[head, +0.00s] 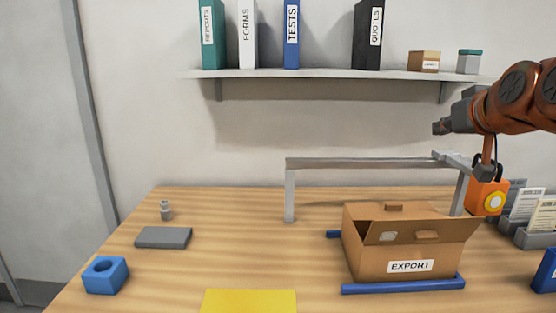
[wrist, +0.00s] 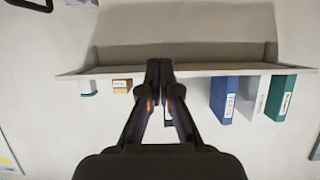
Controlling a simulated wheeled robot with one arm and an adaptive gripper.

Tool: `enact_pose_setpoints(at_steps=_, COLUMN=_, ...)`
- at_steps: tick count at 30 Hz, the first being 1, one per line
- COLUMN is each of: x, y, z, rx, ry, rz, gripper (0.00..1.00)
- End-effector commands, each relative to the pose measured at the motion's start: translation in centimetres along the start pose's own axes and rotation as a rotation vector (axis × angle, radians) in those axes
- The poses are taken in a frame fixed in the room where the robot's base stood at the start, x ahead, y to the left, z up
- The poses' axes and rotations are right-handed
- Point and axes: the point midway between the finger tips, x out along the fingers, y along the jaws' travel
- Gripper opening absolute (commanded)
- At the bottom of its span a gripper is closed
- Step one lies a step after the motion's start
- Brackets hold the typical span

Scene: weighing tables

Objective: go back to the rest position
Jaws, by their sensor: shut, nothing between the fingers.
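My gripper (head: 438,128) is at the right in the head view, raised above the table and pointing left. It also shows in the wrist view (wrist: 160,68), with its two fingers together and nothing between them. It is above and behind the open cardboard box marked EXPORT (head: 408,266), apart from everything on the table. The wrist view looks toward the wall shelf, which appears upside down.
A grey frame (head: 360,163) stands behind the box, with an orange device (head: 489,197) at its right end. The wall shelf (head: 330,74) holds binders and small boxes. A blue block (head: 105,283), a grey slab (head: 163,238) and a yellow mat (head: 248,302) lie on the table.

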Motion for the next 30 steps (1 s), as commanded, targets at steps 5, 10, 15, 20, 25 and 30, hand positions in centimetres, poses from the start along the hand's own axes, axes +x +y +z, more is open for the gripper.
enact_pose_setpoints(at_steps=5, x=0.1, y=-0.3, z=0.0, rx=-0.003, ry=0.0, rz=-0.005, gripper=0.0)
enact_pose_setpoints(at_steps=10, x=0.1, y=-0.3, z=0.0, rx=-0.003, ry=0.0, rz=-0.006, gripper=0.0)
enact_pose_setpoints(at_steps=15, x=0.6, y=-2.5, z=2.7, rx=-0.013, ry=-0.073, rz=-0.033, gripper=0.0)
enact_pose_setpoints(at_steps=20, x=0.9, y=-5.0, z=6.3, rx=-0.024, ry=-0.166, rz=-0.061, gripper=0.0)
enact_pose_setpoints(at_steps=25, x=0.8, y=-8.1, z=12.1, rx=-0.038, ry=-0.31, rz=-0.094, gripper=0.0)
enact_pose_setpoints(at_steps=30, x=-0.5, y=-11.6, z=21.0, rx=-0.053, ry=-0.531, rz=-0.12, gripper=0.0)
